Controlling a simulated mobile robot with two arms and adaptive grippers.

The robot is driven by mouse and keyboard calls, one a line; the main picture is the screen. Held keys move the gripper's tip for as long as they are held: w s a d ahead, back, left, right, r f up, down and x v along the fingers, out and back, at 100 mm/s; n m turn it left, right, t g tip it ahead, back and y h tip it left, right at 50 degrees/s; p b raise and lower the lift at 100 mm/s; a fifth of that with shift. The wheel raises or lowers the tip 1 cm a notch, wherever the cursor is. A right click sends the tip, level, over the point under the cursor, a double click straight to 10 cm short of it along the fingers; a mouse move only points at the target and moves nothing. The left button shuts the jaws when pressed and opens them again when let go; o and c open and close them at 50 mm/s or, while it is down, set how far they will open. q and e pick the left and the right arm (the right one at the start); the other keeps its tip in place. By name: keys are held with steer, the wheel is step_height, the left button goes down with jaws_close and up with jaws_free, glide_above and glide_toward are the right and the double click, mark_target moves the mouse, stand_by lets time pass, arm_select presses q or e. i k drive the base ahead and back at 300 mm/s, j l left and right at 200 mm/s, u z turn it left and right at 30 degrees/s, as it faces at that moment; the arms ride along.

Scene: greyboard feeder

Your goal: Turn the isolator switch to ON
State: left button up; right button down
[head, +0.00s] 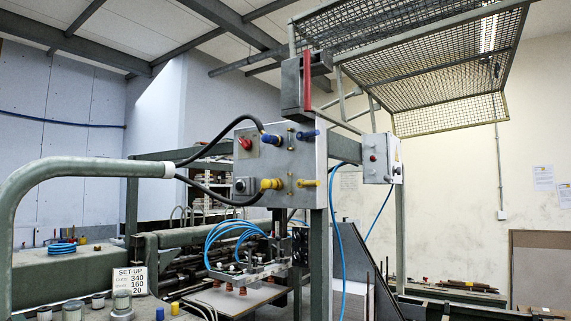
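No gripper of mine shows in the head view. No label reading isolator or ON is legible, so I cannot tell for sure which part is the isolator switch. A dark grey box (291,87) with an upright red bar or lever (307,80) on its right side stands above the control panel. The light grey control panel (285,160) carries a red knob (245,143), a black round knob (239,185), and blue and yellow fittings. A smaller grey box (378,158) to the right has a red button (373,157) and a dark knob on its side.
A wire mesh guard (420,60) hangs overhead at the upper right. A thick green-grey pipe (80,165) curves in from the left. Blue hoses (235,230) loop over the machine below the panel. A set-up sign (130,280) stands at the lower left.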

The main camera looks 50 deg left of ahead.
mark_target(247, 145)
steer(key=u, duration=1.85)
